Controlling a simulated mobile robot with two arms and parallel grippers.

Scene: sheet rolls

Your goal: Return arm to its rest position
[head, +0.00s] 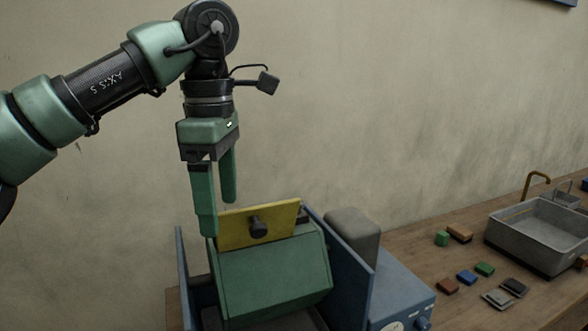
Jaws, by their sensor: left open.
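My left gripper (220,210) comes in from the left and points down with its two green fingers apart. Its fingertips are just above and beside the left end of a yellow plate with a dark knob (240,229). The plate stands tilted on top of a green box-shaped body (270,275), between blue side panels (345,265). One finger overlaps the plate's left edge in the view; I cannot tell whether they touch. Nothing is visible between the fingers. My right gripper is not in view.
A blue machine with a dial (400,290) stands right of the green body, with a grey rounded block (352,234) behind.

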